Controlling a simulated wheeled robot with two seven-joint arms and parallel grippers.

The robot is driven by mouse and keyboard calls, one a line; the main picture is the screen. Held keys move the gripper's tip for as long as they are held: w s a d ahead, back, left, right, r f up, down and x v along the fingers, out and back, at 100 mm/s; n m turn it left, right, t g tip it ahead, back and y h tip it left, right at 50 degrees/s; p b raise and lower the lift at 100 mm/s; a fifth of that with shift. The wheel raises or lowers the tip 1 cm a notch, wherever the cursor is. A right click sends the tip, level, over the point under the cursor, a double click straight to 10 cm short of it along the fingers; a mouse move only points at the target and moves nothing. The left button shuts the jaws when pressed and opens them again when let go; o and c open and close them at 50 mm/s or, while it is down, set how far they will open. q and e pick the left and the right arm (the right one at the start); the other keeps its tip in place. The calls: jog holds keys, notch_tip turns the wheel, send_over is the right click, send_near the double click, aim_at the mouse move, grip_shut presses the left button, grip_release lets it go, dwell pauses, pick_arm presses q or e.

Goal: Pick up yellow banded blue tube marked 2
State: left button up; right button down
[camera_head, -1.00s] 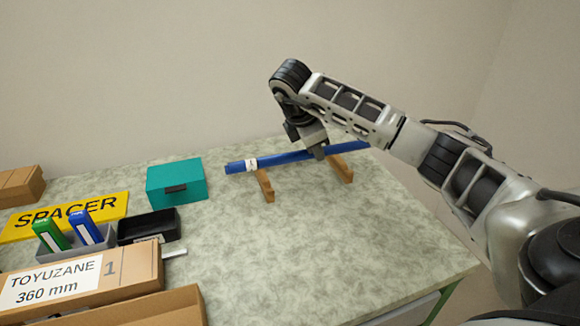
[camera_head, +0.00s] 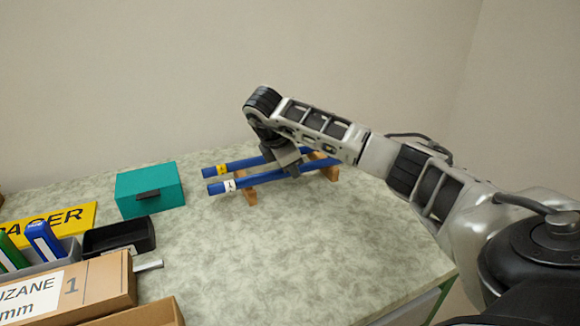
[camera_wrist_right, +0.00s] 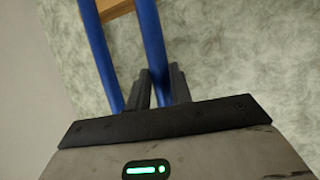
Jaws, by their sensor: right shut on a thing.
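Two blue tubes lie side by side on a wooden rack (camera_head: 250,196). The rear one is the yellow-banded blue tube (camera_head: 236,165). The front one is the white-banded blue tube (camera_head: 250,181). The marks on the bands are too small to read surely. My right gripper (camera_head: 292,170) is shut on the front, white-banded tube. In the right wrist view its fingers (camera_wrist_right: 158,88) stand either side of that tube (camera_wrist_right: 151,40); the yellow-banded tube (camera_wrist_right: 96,45) runs outside them, at left. My left gripper is not in view.
A teal box (camera_head: 150,190) stands left of the rack. In front of it are a black tray (camera_head: 118,238), a yellow sign (camera_head: 50,222), a grey bin with green and blue items, and cardboard boxes (camera_head: 100,290). The table front of the rack is clear.

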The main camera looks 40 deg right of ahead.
jog(key=shift+f, duration=0.35)
jog(key=c, duration=1.3)
grip_release()
